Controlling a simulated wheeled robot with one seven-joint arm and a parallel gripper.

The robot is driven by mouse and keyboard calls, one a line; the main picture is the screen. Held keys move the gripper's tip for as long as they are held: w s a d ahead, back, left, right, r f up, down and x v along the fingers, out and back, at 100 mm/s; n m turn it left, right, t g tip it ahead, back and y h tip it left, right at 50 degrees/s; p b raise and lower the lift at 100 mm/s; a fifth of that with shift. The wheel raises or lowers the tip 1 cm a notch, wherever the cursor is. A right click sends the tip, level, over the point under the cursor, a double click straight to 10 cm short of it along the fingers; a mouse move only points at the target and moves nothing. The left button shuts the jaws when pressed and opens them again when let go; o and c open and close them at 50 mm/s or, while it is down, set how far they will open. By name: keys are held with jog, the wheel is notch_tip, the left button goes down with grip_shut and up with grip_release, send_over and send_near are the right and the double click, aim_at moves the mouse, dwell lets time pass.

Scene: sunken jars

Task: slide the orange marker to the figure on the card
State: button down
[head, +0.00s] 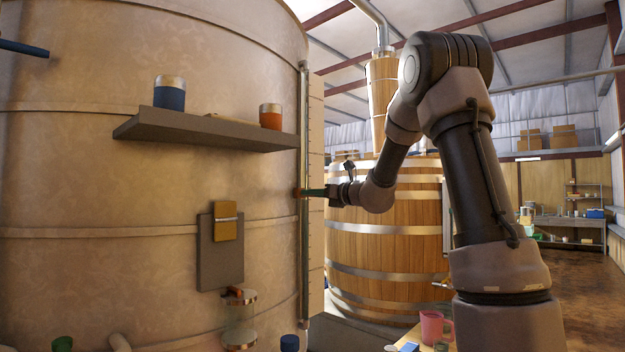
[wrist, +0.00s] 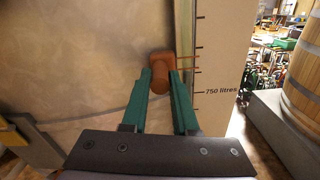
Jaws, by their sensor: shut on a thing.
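The orange marker (wrist: 160,72) sits on the upright gauge at the tank's side, next to a pale scale strip (wrist: 215,50). In the wrist view its thin pointer lies a little above the printed "750 litres" line. My gripper (wrist: 161,82) has its green fingers closed on the marker's knob. In the head view my gripper (head: 306,192) reaches the gauge tube (head: 304,250) from the right, and the fingers mostly hide the marker. An ochre card-like piece (head: 226,230) hangs on a grey plate (head: 213,275) on the tank; no figure on it is legible.
A grey shelf (head: 190,134) on the tank holds a blue jar (head: 169,95) and an orange jar (head: 270,117), above left of my gripper. A glass jar (head: 239,318) stands below the plate. A wooden vat (head: 385,255) stands behind my arm.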

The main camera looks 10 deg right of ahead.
notch_tip(320, 180, down, 6)
jog(key=shift+f, duration=0.2)
jog(key=c, duration=0.7)
grip_release()
jog(key=v, duration=1.1)
